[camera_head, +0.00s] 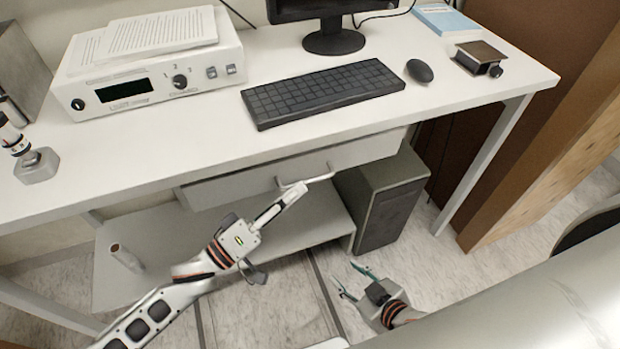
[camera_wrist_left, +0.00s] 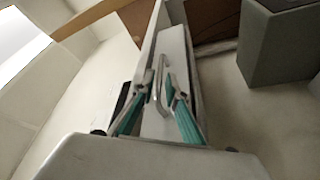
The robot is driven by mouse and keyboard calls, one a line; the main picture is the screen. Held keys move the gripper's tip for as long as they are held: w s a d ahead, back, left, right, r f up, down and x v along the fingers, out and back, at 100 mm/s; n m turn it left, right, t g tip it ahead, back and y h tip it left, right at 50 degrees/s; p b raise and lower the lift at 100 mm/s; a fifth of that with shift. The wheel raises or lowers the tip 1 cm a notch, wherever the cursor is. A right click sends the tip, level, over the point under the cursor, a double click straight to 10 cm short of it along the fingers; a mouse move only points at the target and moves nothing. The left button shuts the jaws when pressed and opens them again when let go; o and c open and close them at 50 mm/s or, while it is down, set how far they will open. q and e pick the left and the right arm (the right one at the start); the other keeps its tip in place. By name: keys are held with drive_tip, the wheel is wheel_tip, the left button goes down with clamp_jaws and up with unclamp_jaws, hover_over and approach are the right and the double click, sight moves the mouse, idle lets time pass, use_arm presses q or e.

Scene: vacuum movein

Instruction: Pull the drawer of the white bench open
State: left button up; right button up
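The white bench (camera_head: 150,160) spans the head view. Its drawer (camera_head: 365,150) is below the top and looks shut or nearly so. The drawer's light bar handle (camera_head: 320,178) also shows in the left wrist view (camera_wrist_left: 163,70). My left gripper (camera_head: 298,188) is at the handle. In the left wrist view its two green-padded fingers (camera_wrist_left: 158,88) stand apart, with the handle between their tips. Whether they touch it is unclear. My right gripper (camera_head: 352,279) is open and empty, low over the floor, right of the left arm and away from the drawer.
A dark grey box (camera_head: 390,210) stands under the bench, right of the drawer. A low shelf (camera_head: 300,230) with a small cylinder (camera_head: 125,257) lies below. A keyboard (camera_head: 322,92), mouse (camera_head: 419,71), monitor and white instrument (camera_head: 150,75) are on top. Floor in front is clear.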

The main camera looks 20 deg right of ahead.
sight(309, 180)
use_arm(q)
drive_tip(key=x, duration=0.4)
drive_tip(key=shift+d, duration=0.2)
use_arm(e)
drive_tip(key=shift+d, duration=0.3)
use_arm(q)
drive_tip(key=shift+c, duration=0.4)
use_arm(e)
drive_tip(key=shift+w, duration=0.1)
use_arm(q)
clamp_jaws()
use_arm(e)
drive_tip(key=shift+r, duration=0.1)
